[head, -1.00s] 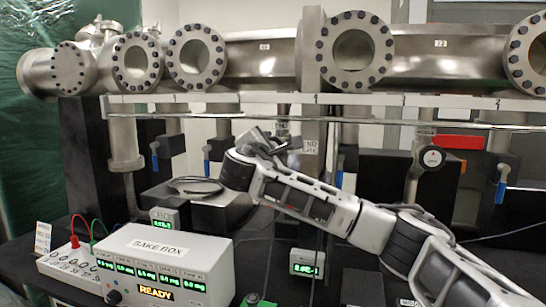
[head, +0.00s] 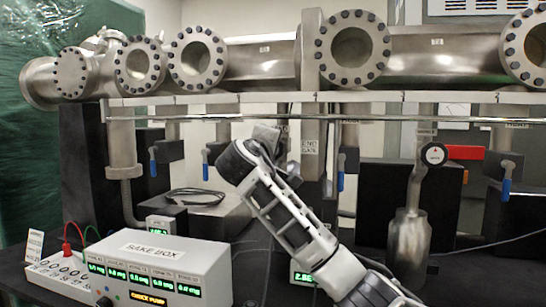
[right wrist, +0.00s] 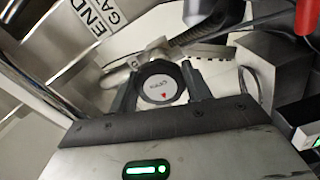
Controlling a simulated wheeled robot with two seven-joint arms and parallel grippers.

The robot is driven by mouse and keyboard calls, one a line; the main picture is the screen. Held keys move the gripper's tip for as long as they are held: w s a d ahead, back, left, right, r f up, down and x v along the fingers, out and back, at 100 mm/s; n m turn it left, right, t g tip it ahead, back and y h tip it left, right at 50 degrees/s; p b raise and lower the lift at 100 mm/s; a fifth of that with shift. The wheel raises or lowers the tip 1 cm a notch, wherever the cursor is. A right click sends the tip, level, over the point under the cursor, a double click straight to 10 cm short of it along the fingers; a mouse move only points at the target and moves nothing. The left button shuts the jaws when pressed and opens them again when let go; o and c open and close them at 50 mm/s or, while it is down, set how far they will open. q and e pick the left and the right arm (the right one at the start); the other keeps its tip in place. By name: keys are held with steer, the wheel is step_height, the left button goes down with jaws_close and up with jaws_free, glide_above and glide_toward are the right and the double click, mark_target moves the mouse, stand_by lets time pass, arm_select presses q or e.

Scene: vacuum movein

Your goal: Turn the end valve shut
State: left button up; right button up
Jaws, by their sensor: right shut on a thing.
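The end valve shows in the right wrist view as a round dark knob with a white face (right wrist: 160,84), small blurred lettering and a red mark. My right gripper (right wrist: 158,88) has one finger on each side of the knob and is shut on it. In the head view my right gripper (head: 268,140) is up below the big steel pipe, and the knob is hidden there. My left gripper is not in view.
A bake box (head: 160,265) with green readouts and an orange "CHECK PUMP" line stands at the front left. Another round-faced valve (head: 435,155) is on the right. Blue-handled levers (head: 341,180) hang below the rail (head: 400,118). A black cable lies on a block (head: 195,208).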

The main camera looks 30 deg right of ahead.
steer(key=m, duration=0.2)
steer(key=m+b, duration=0.2)
steer(key=m, duration=0.1)
steer(key=shift+a+f+m, duration=0.1)
steer(key=shift+f+m, duration=0.2)
steer(key=shift+m, duration=0.9)
steer(key=m+b, duration=0.1)
steer(key=m, duration=0.3)
steer(key=shift+w+m, duration=0.1)
steer(key=shift+m, duration=0.2)
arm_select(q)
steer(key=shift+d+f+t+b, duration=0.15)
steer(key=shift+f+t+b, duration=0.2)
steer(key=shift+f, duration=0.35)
arm_select(e)
steer(key=m, duration=0.4)
steer(key=shift+m, duration=0.7)
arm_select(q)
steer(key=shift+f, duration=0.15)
arm_select(e)
steer(key=o, duration=1)
steer(key=shift+r, duration=0.15)
steer(key=shift+c, duration=0.2)
